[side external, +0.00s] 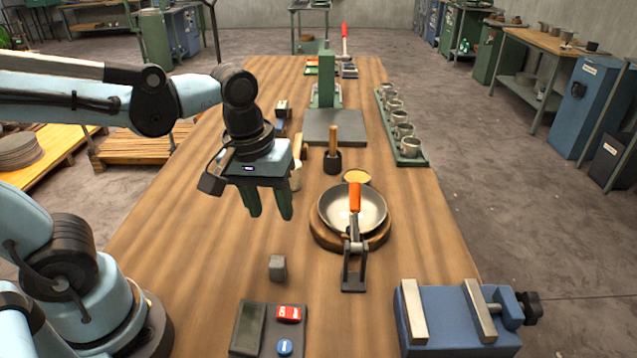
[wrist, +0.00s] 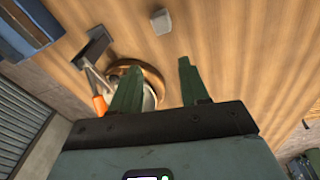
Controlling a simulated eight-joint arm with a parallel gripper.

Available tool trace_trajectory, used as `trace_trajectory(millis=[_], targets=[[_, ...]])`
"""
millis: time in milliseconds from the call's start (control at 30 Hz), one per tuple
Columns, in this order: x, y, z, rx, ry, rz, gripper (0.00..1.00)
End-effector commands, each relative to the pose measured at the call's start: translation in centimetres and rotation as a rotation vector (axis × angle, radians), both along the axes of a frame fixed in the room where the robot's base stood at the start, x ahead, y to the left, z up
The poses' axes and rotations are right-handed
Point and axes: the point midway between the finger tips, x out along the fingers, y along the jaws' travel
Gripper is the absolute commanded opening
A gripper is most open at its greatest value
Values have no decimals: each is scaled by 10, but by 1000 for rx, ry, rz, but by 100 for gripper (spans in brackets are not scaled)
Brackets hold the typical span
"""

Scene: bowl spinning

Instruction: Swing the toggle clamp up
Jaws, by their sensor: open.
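The toggle clamp (side external: 354,248) stands at the near edge of a round wooden block, with its orange handle (side external: 355,197) reaching over a metal bowl (side external: 338,211). In the wrist view the clamp's metal arm (wrist: 97,76) shows at the left, with its orange handle (wrist: 100,104) partly hidden near my left finger. The bowl sits on the wooden block (side external: 322,236). My gripper (side external: 269,212) is open and empty, above the table to the left of the bowl, fingers pointing down. Its two green fingers show in the wrist view (wrist: 158,82), apart from the clamp.
A small grey cube (side external: 277,268) lies left of the clamp. A control box (side external: 268,328) with red and blue buttons is at the front. A blue vise (side external: 462,315) stands at front right. A tray of metal cups (side external: 403,135) lies behind right. Bare table lies left of my gripper.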

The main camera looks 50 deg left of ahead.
Motion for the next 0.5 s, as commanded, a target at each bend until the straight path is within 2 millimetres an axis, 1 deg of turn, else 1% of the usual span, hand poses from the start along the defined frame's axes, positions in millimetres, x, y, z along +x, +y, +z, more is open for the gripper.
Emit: trace_trajectory(millis=[200, 500], targets=[[-5, -13, 0, 7, 155, 191, 45], [-5, -12, -43, 7, 155, 197, 45]])
